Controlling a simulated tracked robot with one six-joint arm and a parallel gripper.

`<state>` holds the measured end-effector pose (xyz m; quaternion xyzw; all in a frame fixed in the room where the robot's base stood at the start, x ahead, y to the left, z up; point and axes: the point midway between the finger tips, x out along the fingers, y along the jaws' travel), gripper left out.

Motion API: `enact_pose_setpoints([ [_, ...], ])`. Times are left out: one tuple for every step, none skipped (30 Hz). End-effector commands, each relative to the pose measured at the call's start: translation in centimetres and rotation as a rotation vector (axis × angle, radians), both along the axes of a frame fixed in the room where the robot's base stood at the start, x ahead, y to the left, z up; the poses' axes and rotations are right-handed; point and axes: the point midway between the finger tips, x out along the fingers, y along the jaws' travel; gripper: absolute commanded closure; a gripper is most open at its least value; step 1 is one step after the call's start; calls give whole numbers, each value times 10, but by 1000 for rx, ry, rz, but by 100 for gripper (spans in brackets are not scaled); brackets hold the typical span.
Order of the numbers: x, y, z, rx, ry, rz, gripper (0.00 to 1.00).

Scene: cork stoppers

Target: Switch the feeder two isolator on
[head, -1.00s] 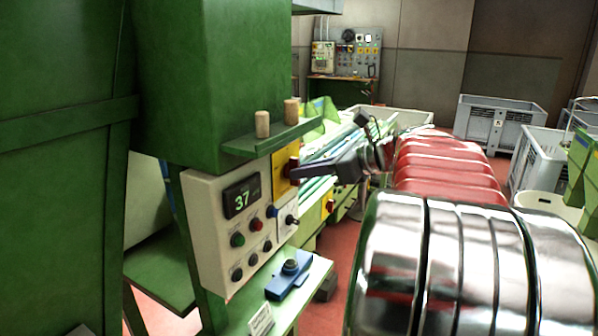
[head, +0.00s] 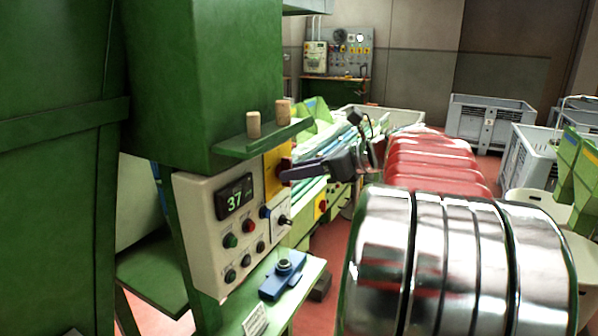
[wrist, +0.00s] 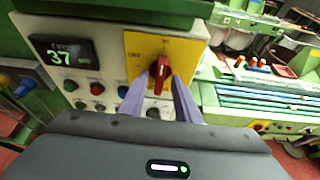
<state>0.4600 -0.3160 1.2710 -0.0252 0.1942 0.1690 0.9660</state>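The isolator is a red rotary handle (wrist: 158,72) on a yellow plate (wrist: 190,52), with an OFF mark on the left and a blurred mark at the top. The handle stands about upright, toward the top mark. My gripper (wrist: 161,80) has its two purple fingers apart, one on each side of the handle, with gaps visible; I cannot tell whether either touches it. In the head view my gripper (head: 286,174) reaches the yellow plate (head: 272,178) from the right, and its fingers hide much of the handle. I cannot read any feeder number.
The pale control panel (head: 206,225) has a display (head: 234,197) reading 37 and several knobs and buttons. Two corks (head: 254,125) stand on the green shelf (head: 240,145) just above. A blue device (head: 283,278) lies on the ledge below. Grey crates (head: 490,120) stand farther back.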

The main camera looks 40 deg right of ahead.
Motion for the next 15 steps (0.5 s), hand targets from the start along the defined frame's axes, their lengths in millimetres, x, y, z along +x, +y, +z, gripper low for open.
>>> enact_pose_setpoints([
  [0, 0, 0, -1, 0, 0, 70],
  [0, 0, 0, -1, 0, 0, 70],
  [0, 0, 0, -1, -1, 0, 70],
  [0, 0, 1, -1, -1, 0, 70],
  [0, 0, 1, -1, -1, 0, 70],
  [-1, 0, 1, -1, -1, -1, 70],
  [-2, -1, 1, -1, -1, -1, 70],
  [-3, -1, 2, -1, -1, -1, 70],
  [-5, -2, 3, -1, -1, -1, 70],
  [-6, -3, 4, -1, -1, -1, 70],
  [-9, -4, 5, -1, -1, -1, 70],
  [-12, -5, 6, -1, -1, -1, 70],
  [-15, -6, 8, -2, -2, -2, 70],
  [-19, -8, 9, -2, -2, -3, 70],
  [-24, -9, 11, -2, -2, -3, 70],
])
